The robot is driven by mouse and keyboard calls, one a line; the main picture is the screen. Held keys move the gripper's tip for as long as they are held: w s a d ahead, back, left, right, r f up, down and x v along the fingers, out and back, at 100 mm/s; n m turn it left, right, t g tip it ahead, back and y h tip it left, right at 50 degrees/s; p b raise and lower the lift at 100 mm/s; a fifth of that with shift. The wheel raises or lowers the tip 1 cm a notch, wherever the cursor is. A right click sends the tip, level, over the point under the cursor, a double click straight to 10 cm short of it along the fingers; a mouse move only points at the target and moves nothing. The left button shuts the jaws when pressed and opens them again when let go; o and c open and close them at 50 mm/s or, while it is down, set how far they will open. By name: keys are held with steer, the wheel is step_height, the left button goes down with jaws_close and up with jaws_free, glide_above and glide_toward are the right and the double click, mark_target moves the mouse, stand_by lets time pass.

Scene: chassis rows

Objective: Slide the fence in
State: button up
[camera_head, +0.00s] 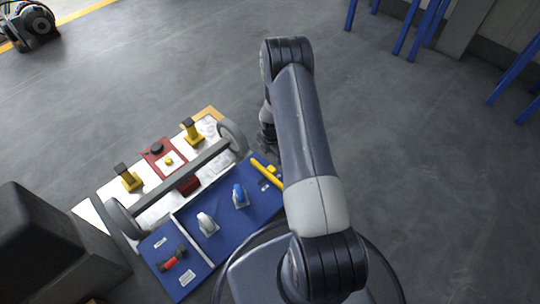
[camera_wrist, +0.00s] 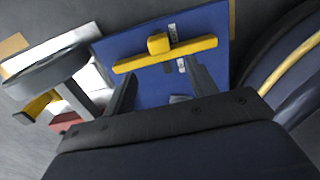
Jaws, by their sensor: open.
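A yellow bar with a raised yellow block on it, which looks like the fence, lies on the blue panel. It shows in the wrist view (camera_wrist: 190,48), and in the head view (camera_head: 262,168) it is at the panel's right end, partly close to my arm. My gripper (camera_wrist: 160,68) is open, its two dark fingers apart and pointing toward the bar. Nothing is between the fingers, and contact with the bar cannot be told. In the head view the gripper (camera_head: 267,140) hangs beside the panel's upper right corner, mostly hidden by my arm.
The blue panel (camera_head: 222,222) also carries a blue caster, a white caster and a red-handled part. Behind it, a grey axle with wheels (camera_head: 185,172) lies across a white board with yellow stands and a red block. A dark box (camera_head: 40,240) stands left. Floor right is clear.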

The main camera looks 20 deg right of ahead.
mark_target(272, 168)
steer(key=shift+w+f, duration=0.1)
steer(key=shift+f, duration=0.15)
step_height(272, 168, down, 10)
steer(key=b, duration=0.4)
steer(key=shift+f, duration=0.15)
steer(key=shift+c, duration=0.5)
jaws_close()
